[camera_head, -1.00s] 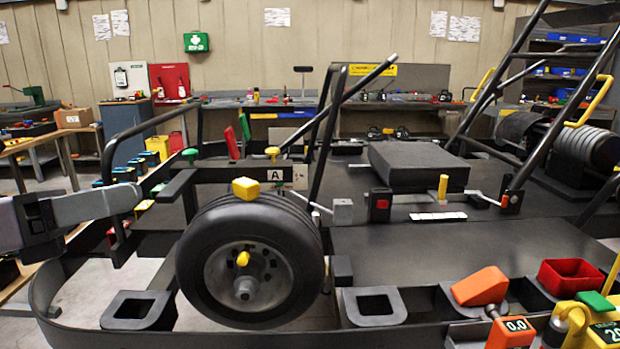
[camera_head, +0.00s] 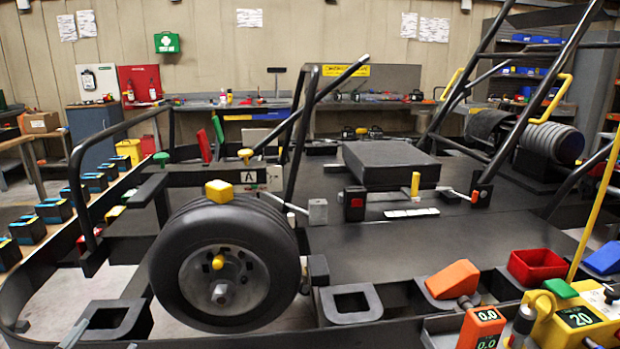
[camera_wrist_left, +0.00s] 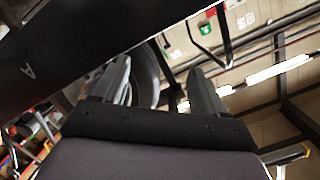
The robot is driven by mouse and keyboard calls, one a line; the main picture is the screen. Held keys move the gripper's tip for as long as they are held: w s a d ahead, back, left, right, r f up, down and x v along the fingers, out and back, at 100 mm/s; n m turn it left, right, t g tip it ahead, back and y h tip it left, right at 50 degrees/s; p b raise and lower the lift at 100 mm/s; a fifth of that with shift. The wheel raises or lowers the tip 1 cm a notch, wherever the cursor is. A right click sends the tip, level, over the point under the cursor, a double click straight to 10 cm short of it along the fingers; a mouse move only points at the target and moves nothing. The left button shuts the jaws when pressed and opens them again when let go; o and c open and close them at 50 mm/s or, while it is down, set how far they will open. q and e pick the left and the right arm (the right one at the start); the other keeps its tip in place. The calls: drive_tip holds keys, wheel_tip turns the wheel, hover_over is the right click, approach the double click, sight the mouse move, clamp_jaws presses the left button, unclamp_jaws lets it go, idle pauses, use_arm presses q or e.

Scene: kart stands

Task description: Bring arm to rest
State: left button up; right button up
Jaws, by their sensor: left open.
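My left gripper (camera_wrist_left: 163,88) shows in the left wrist view with its two grey fingers spread apart and nothing between them. A dark bar marked with an A (camera_wrist_left: 60,60) crosses the upper left of that view, and part of a tyre (camera_wrist_left: 146,72) shows behind the fingers.
An orange wedge (camera_head: 453,280), a red bin (camera_head: 538,266) and a yellow device (camera_head: 577,321) reading 20 stand at the lower right. Several dark boxes with blue tops (camera_head: 54,210) line the left bench. A tubular black frame (camera_head: 75,185) rises at the left.

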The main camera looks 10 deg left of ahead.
use_arm(q)
drive_tip(key=s+d+f+n+g+h, duration=0.1)
drive_tip(key=s+d+f+g+h, duration=0.1)
drive_tip(key=s+d+f+g, duration=0.5)
drive_tip(key=s+d+f+n+g+h, duration=0.1)
drive_tip(key=s+d+f+g+h, duration=0.25)
drive_tip(key=s+f, duration=0.65)
drive_tip(key=w+d+f+t+h+p, duration=0.1)
drive_tip(key=w+d+f+t+p, duration=0.2)
drive_tip(key=w+d+t+p, duration=0.1)
drive_tip(key=shift+w+t+p, duration=0.85)
drive_tip(key=shift+w+p, duration=0.2)
drive_tip(key=shift+p, duration=0.15)
drive_tip(key=shift+d, duration=0.2)
